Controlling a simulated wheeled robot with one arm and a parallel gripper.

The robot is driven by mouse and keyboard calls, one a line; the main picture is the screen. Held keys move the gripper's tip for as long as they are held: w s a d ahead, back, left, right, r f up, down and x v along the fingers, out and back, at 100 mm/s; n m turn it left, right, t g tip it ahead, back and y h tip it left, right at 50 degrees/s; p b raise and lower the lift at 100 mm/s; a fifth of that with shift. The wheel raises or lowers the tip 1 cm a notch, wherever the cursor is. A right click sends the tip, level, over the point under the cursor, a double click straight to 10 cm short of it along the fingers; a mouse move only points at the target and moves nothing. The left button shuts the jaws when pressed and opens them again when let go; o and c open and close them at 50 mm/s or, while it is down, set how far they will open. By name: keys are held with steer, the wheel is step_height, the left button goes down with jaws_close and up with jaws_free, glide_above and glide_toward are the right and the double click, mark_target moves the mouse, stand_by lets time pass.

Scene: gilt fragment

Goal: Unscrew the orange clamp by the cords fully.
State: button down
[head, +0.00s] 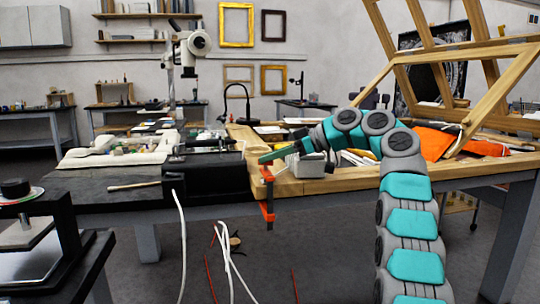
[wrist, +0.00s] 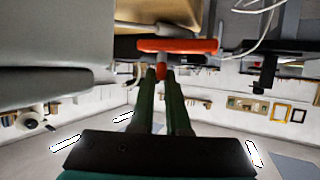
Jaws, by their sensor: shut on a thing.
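The orange clamp (head: 268,208) grips the front edge of the wooden workbench, beside the hanging white cords (head: 226,255). In the wrist view the clamp's orange bar (wrist: 185,46) lies across the fingertips, with a short orange part reaching between them. My gripper (head: 264,158) has green fingers and is at the top of the clamp. In the wrist view my gripper (wrist: 163,75) is shut on that orange part. The fingertips hide some of it, and I cannot see the clamp's thread clearly.
A black box (head: 205,175) stands on the bench just left of the clamp. A light container (head: 306,164) sits close behind my gripper. A wooden frame (head: 440,80) rises at the right. Floor below the clamp holds cords and a small round object.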

steer(key=shift+w+d+f, duration=0.1)
steer(key=shift+d+f, duration=0.15)
stand_by(0.4)
steer(key=c, duration=1.1)
jaws_free()
steer(key=shift+o, duration=1)
steer(key=shift+r, duration=0.1)
